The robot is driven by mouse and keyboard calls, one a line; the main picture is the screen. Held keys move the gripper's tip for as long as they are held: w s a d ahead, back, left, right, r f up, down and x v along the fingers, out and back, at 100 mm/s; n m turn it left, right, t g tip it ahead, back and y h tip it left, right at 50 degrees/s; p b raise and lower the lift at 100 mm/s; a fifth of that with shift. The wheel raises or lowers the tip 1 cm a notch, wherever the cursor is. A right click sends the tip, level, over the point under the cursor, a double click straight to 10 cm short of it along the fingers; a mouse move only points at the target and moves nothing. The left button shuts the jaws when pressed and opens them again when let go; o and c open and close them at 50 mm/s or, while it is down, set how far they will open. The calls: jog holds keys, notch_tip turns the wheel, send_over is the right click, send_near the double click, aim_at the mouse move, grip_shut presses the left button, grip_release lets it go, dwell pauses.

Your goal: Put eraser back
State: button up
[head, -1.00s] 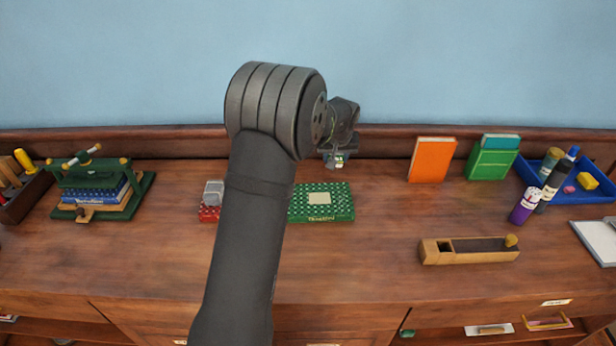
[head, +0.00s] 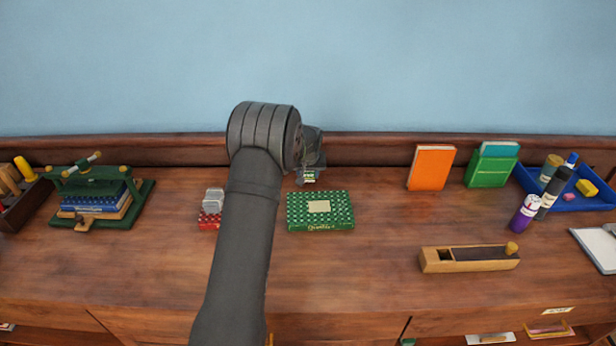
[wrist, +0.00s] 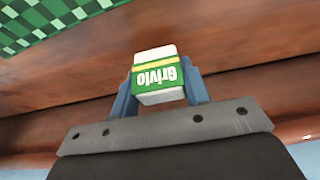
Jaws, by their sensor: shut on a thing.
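My gripper (head: 309,174) is at the back of the desk, behind the green dotted box as seen in the head view. In the wrist view my gripper (wrist: 160,92) is shut on a white eraser (wrist: 156,54) with a green and yellow sleeve lettered "Grivlo". The eraser sits between the two blue-grey fingers. In the head view it is only a tiny patch. The green dotted box (head: 340,215) lies flat with a pale label on top. A blue tray (head: 590,203) at the right holds a yellow block and a small pink piece.
A red dotted box (head: 208,221) with a clear grey container is partly behind my arm. An orange book (head: 431,168), a green holder (head: 489,172) and bottles (head: 525,213) stand right. A green press (head: 97,191) stands left.

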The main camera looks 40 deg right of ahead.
jog(key=shift+f, duration=0.75)
jog(key=shift+f, duration=0.1)
jog(key=o, duration=1)
jog(key=v, duration=1.2)
